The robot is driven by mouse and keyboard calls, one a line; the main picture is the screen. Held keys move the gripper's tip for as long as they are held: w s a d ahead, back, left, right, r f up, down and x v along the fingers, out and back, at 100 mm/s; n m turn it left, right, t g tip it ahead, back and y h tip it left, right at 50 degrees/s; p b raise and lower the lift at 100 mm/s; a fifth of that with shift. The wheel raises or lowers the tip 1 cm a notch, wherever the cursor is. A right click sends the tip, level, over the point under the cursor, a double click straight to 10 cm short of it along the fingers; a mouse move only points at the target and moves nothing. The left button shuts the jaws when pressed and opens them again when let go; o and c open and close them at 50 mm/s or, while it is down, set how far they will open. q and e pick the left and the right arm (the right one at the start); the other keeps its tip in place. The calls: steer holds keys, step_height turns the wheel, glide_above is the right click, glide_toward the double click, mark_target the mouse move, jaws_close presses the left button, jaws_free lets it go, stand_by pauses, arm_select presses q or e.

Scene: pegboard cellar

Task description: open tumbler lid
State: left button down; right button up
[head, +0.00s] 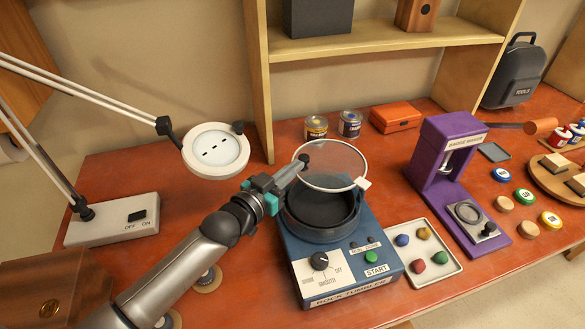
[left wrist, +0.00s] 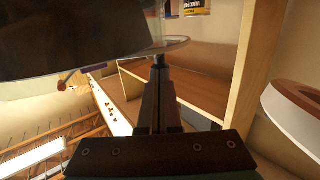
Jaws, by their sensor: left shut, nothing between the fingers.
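The rock tumbler (head: 340,250) is a blue machine with a dark round drum (head: 322,215) on top and a dial and green START button on its front. Its clear round lid (head: 332,165) is tilted up above the drum, with a small white tab at its right edge. My left gripper (head: 303,160) is shut and empty, its fingertips at the lid's left rim; I cannot tell if they touch it. In the left wrist view the shut fingers (left wrist: 160,66) point at the lid's edge (left wrist: 150,50). My right gripper is not in view.
A white tray (head: 447,273) of colored stones sits right of the tumbler, then a purple press (head: 435,160). A magnifier lamp (head: 216,150) stands at left. Two cans (head: 349,124) and an orange box (head: 395,117) are behind. A wooden shelf post (head: 257,80) rises behind the gripper.

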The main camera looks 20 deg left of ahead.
mark_target(299, 153)
arm_select(q)
steer(key=shift+w, duration=0.1)
steer(key=shift+w+a, duration=0.15)
steer(key=shift+w, duration=0.65)
steer(key=w+b, duration=0.1)
steer(key=w, duration=0.2)
steer(key=shift+w+b, duration=0.3)
steer(key=shift+w, duration=0.1)
steer(key=shift+b+x, duration=0.5)
steer(key=shift+x, duration=1.05)
steer(key=shift+r, duration=0.15)
